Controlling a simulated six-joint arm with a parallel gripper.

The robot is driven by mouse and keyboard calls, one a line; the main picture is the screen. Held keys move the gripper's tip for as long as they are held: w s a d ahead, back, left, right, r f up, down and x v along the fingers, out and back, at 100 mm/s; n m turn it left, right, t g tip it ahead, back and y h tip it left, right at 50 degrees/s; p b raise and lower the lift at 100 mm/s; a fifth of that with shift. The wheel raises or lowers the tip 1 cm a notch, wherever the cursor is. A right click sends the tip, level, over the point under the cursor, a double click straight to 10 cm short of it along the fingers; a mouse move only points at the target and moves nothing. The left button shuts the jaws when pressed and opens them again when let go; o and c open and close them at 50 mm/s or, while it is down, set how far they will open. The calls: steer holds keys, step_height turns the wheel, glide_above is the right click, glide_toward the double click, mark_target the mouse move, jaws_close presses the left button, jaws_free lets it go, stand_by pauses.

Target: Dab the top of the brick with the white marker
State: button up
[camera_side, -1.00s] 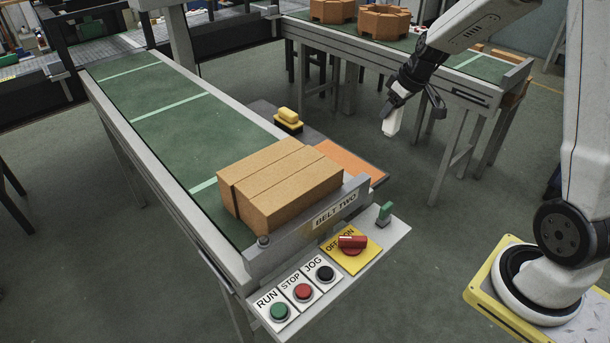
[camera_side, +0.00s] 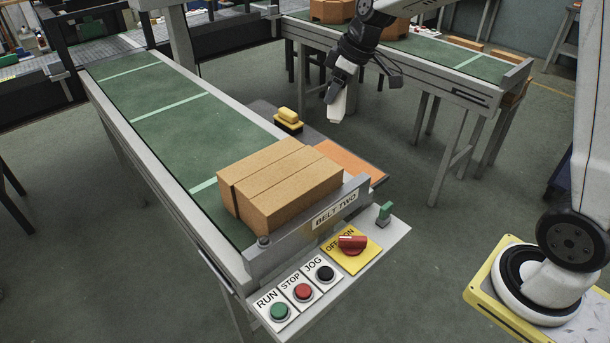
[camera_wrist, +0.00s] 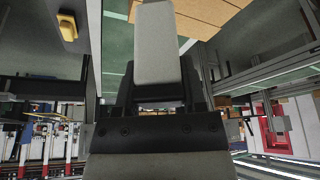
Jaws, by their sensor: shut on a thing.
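The brick (camera_side: 282,185) is a tan block with dark lines across it, lying at the near end of the green belt. My gripper (camera_side: 338,92) is up and to the right of the brick in the side view, apart from it. It is shut on the white marker (camera_side: 337,107), a pale block that points downward. In the wrist view the marker (camera_wrist: 157,45) juts out between the fingers, and part of the brick (camera_wrist: 215,14) shows beyond it at the top right. The marker's held end is hidden by the fingers.
A yellow button (camera_side: 288,117) and an orange pad (camera_side: 350,162) lie beside the belt. Another table (camera_side: 440,68) stands behind.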

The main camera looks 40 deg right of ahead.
steer(key=a+n+y, duration=0.1)
steer(key=a+n, duration=0.2)
steer(key=a, duration=0.8)
steer(key=shift+g, duration=0.3)
step_height(320, 180, down, 5)
steer(key=shift+w+d+f, duration=0.1)
steer(key=shift+f, duration=2.85)
steer(key=shift+f, duration=0.6)
steer(key=shift+r, duration=0.1)
step_height(320, 180, up, 7)
stand_by(0.5)
stand_by(0.6)
